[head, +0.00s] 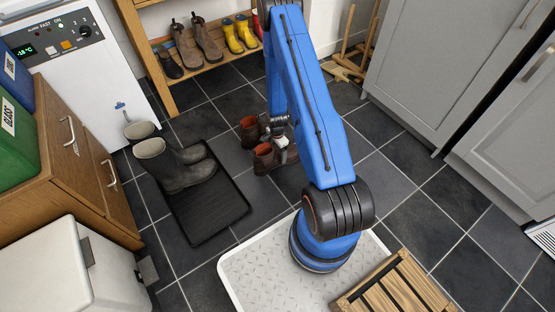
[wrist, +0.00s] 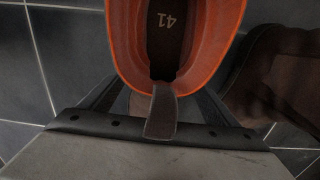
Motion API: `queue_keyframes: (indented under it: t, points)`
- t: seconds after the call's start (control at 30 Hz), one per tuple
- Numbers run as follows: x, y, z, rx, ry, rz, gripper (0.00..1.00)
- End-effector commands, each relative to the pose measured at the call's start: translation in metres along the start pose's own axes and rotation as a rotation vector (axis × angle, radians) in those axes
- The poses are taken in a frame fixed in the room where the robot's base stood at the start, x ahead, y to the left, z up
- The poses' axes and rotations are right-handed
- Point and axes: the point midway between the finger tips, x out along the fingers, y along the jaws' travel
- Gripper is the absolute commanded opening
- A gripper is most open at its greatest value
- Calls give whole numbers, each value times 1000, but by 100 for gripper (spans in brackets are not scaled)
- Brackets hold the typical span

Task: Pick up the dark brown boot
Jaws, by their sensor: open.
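A pair of dark brown boots with orange linings stands upright on the tiled floor in the head view, one nearer (head: 263,158) and one farther (head: 248,131); my arm partly hides them. My gripper (head: 284,150) is low beside them. In the wrist view, one boot's orange opening (wrist: 118,45) fills the top middle, with "41" on its insole and a pull tab (wrist: 161,115) at its near edge. My gripper (wrist: 160,100) is open, its fingers either side of the tab. The other boot (wrist: 275,75) shows dim at the right. I cannot tell whether the fingers touch.
A black tray (head: 215,212) with grey-brown wellies (head: 170,165) lies left of the pair. A wooden rack (head: 215,68) with brown and yellow boots stands behind. Grey cabinets (head: 430,70) are at right, and a wooden crate (head: 395,290) is in front. Tiles to the right are clear.

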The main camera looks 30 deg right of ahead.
Motion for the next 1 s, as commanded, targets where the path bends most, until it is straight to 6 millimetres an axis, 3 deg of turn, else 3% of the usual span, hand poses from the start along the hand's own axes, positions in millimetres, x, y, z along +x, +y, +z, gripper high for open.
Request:
queue_keyframes:
  t: [0.1,0.33,0.6,1.0]
  points:
    - [10,0,0,0,0,1,83]
    - [12,0,0,0,0,1,83]
    - [12,0,0,0,0,1,21]
    - [1,-1,0,0,1,-2,20]
